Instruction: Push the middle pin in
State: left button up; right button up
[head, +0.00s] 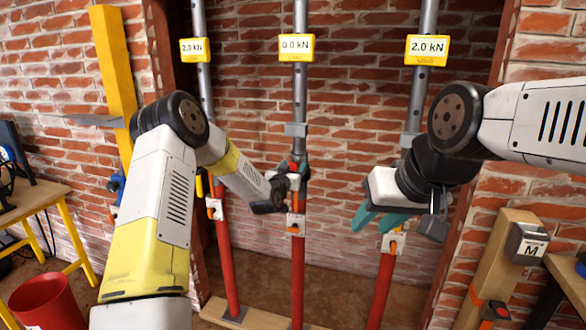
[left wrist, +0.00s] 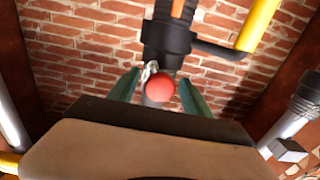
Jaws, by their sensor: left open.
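Three upright props stand in the wall opening. The middle prop (head: 299,90) has a grey upper tube and a red lower tube, with a display (head: 296,47) reading 0.0 kN. An orange fitting on a pale plate (head: 296,228) shows on it, just below my left gripper (head: 298,175). That gripper is at the middle prop and partly hides it. In the left wrist view its green fingers are apart, on either side of a round red knob (left wrist: 161,88). I cannot tell whether they touch it. My right gripper (head: 375,218) has teal fingers spread, near the right prop.
The left display (head: 194,50) and right display (head: 427,49) read 2.0 kN. A yellow beam (head: 113,60) leans at left. A table (head: 30,200) and red bucket (head: 48,300) stand lower left. A wooden post (head: 500,260) with a box marked M stands right.

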pick_arm(q)
jog(key=v, duration=0.7)
jog(key=shift+s, duration=0.3)
jog(key=shift+a, duration=0.1)
jog(key=shift+r, duration=0.1)
jog(key=s+a+r+g+y, duration=0.1)
jog(key=s+a+r+g, duration=0.3)
jog(key=s, duration=0.4)
jog(key=s+a+r+g+y, duration=0.2)
jog(key=s+a+r, duration=0.1)
jog(key=s+r, duration=0.45)
jog(key=s+a+n+g, duration=0.1)
jog(key=s+a+g, duration=0.1)
jog(key=s, duration=1.1)
jog(key=s+a+n+g, duration=0.2)
jog(key=s+a+g, duration=0.1)
jog(key=s, duration=1)
jog(key=shift+s+a+f, duration=0.15)
jog(key=shift+s+a, duration=0.1)
jog(key=shift+s, duration=0.05)
